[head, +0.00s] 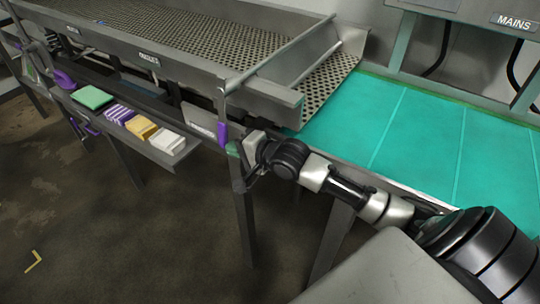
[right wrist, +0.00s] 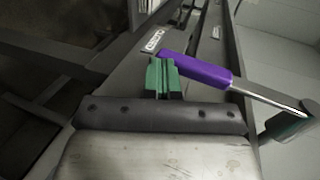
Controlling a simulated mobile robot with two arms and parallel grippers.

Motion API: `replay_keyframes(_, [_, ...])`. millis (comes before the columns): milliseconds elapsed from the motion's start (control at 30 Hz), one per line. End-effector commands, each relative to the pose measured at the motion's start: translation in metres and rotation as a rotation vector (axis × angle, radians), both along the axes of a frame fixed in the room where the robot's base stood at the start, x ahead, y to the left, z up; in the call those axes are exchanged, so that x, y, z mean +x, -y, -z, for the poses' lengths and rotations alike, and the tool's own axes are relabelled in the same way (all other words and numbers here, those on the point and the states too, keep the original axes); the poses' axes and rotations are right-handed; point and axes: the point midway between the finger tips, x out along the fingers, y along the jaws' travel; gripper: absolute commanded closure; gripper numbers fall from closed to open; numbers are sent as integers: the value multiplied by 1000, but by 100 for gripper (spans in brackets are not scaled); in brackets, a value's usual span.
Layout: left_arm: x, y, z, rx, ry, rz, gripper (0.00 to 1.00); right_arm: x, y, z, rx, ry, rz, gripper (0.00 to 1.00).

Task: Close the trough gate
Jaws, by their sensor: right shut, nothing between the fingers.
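The metal trough (head: 180,62) with a perforated floor runs across the top of the head view. A rod (head: 285,52) crosses its right end, and a lever with a purple handle (head: 222,133) hangs down at its near side. I cannot tell clearly how far the gate stands open. My right gripper (head: 234,150) is just below and beside the purple handle. In the right wrist view, its green fingers (right wrist: 162,78) are shut and empty, close to the purple handle (right wrist: 200,70); I cannot tell whether they touch it. My left gripper is out of view.
A shelf (head: 170,158) below the trough holds a green pad (head: 92,97) and several colored packs (head: 140,127). A teal belt (head: 420,130) lies to the right. A panel marked MAINS (head: 513,21) is at the back. The floor in front (head: 120,240) is mostly clear.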

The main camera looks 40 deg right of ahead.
Motion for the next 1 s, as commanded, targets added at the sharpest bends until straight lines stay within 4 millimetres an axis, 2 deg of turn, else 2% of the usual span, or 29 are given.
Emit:
replay_keyframes(33, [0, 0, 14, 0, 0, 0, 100, 8, -4, 7, 26, 46, 2, 100])
replay_keyframes(100, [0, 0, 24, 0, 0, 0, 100, 17, -8, 7, 50, 107, 1, 100])
replay_keyframes(400, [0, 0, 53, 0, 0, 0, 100, 51, -21, -1, 137, 332, 0, 100])
replay_keyframes(533, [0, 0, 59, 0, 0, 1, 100, 62, -26, -7, 163, 396, -1, 100])
replay_keyframes(700, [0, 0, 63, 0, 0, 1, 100, 70, -29, -11, 161, 388, -2, 100])
replay_keyframes(1000, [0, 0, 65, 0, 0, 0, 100, 76, -32, -15, 158, 387, -1, 100])
